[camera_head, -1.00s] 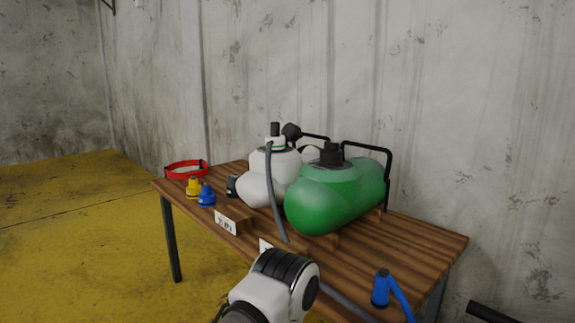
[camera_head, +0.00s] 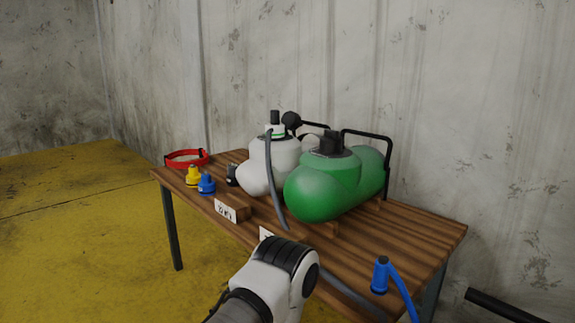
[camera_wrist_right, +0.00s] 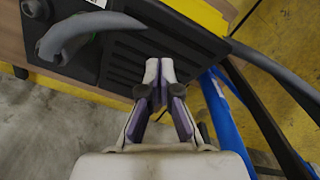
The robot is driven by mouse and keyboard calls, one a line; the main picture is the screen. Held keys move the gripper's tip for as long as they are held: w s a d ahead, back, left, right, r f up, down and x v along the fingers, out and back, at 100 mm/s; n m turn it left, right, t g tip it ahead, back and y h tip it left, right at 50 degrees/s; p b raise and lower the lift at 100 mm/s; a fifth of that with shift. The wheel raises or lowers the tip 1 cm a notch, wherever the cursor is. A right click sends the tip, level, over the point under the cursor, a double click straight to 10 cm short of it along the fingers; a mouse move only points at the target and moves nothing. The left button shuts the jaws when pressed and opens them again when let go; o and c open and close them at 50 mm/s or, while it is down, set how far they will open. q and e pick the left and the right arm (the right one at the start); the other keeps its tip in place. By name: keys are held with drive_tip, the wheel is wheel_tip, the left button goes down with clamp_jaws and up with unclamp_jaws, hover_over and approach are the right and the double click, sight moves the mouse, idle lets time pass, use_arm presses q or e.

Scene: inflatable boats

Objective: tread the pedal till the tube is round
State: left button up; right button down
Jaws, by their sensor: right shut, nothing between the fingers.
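In the right wrist view a black pedal plate with ribs (camera_wrist_right: 125,50) lies under my right gripper (camera_wrist_right: 159,72). The gripper is shut and empty, its fingertips over the ribbed face; whether they touch it I cannot tell. In the head view a white inflated tube section (camera_head: 262,180) and a green one (camera_head: 325,190) rest on a wooden table (camera_head: 400,235). Both look rounded. A grey hose (camera_head: 272,185) runs down from the white one's top fitting. A thick grey hose (camera_wrist_right: 85,32) also shows beside the pedal. My left gripper is out of view.
A red ring (camera_head: 186,158), yellow (camera_head: 193,177) and blue (camera_head: 206,184) fittings and small labels stand on the table's left. A blue nozzle with hose (camera_head: 381,275) is at its right end. A blue bar (camera_wrist_right: 228,120) and dark tubes run right of my right gripper.

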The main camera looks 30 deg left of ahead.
wheel_tip(320, 180, down, 8)
drive_tip(key=b, duration=0.5)
drive_tip(key=shift+f, duration=0.2)
wheel_tip(320, 180, up, 9)
drive_tip(key=p, duration=0.8)
drive_tip(key=shift+f, duration=0.3)
wheel_tip(320, 180, down, 9)
drive_tip(key=b, duration=0.6)
drive_tip(key=shift+r, duration=0.2)
wheel_tip(320, 180, up, 9)
drive_tip(key=p, duration=0.7)
drive_tip(key=shift+p, duration=0.35)
drive_tip(key=shift+f, duration=0.15)
